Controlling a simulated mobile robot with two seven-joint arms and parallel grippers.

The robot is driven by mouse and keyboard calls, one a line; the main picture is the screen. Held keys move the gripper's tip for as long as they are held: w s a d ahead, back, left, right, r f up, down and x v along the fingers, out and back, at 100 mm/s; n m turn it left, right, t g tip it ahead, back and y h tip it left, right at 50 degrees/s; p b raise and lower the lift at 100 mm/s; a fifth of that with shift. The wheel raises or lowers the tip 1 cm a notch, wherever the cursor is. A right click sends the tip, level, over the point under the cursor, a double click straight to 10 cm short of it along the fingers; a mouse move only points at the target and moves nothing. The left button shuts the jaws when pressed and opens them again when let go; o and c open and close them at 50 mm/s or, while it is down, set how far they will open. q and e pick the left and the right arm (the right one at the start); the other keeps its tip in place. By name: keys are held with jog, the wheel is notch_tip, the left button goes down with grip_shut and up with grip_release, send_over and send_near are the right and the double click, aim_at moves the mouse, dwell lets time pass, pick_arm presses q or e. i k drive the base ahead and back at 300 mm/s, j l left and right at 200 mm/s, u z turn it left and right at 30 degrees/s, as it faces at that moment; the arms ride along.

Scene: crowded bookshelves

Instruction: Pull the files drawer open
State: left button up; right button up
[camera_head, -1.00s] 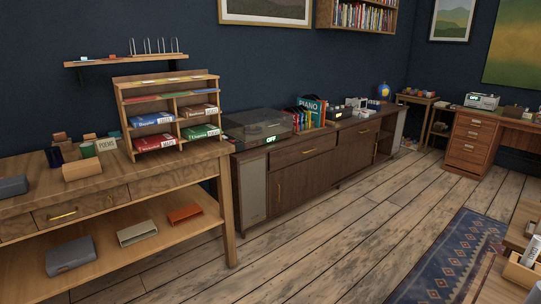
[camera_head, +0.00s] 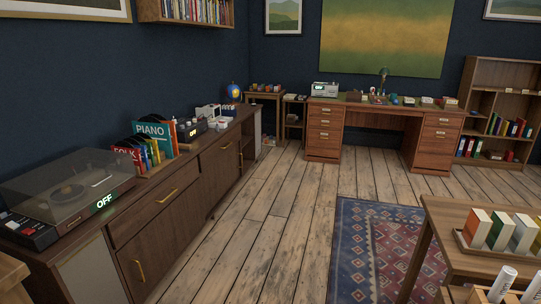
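A wooden desk (camera_head: 372,111) with a drawer stack on each side stands against the back wall. Its left drawer stack (camera_head: 324,133) has several drawers with pale handles, all looking shut. Its right drawer stack (camera_head: 437,143) also looks shut. Labels are too small to read, so I cannot tell which drawer is the files drawer. A dark sideboard (camera_head: 165,200) along the left wall has a drawer and doors with brass handles, all looking shut. Neither of my grippers is in view.
The wooden floor (camera_head: 270,215) is clear between the sideboard and the blue-red rug (camera_head: 375,250). A table (camera_head: 465,222) with upright books is at the right front. A turntable (camera_head: 70,195) sits on the sideboard. A bookshelf (camera_head: 500,110) stands at the back right.

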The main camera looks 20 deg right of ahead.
aim_at(434, 140)
jog(key=i+l+z, duration=0.2)
jog(key=i+z, duration=0.5)
jog(key=i, duration=0.25)
jog(key=i+j+z, duration=0.1)
jog(key=i+z, duration=0.2)
jog(key=i, duration=0.2)
jog(key=i+j+z, duration=0.15)
jog(key=i, duration=1.3)
jog(key=i+z, duration=0.25)
jog(key=i, duration=0.5)
jog(key=i+j+z, duration=0.2)
jog(key=i, duration=0.55)
jog(key=i+l+z, duration=0.2)
jog(key=i+z, duration=0.2)
jog(key=i, duration=0.2)
jog(key=i+z, duration=0.35)
jog(key=i, duration=0.2)
jog(key=i+j+z, duration=0.1)
jog(key=i+z, duration=0.3)
jog(key=i, duration=0.2)
jog(key=i+l, duration=0.1)
jog(key=i, duration=0.3)
jog(key=i+l+u, duration=0.1)
jog(key=i, duration=0.35)
jog(key=i+l+u, duration=0.1)
jog(key=i, duration=0.3)
jog(key=i+l, duration=0.25)
jog(key=i, duration=0.15)
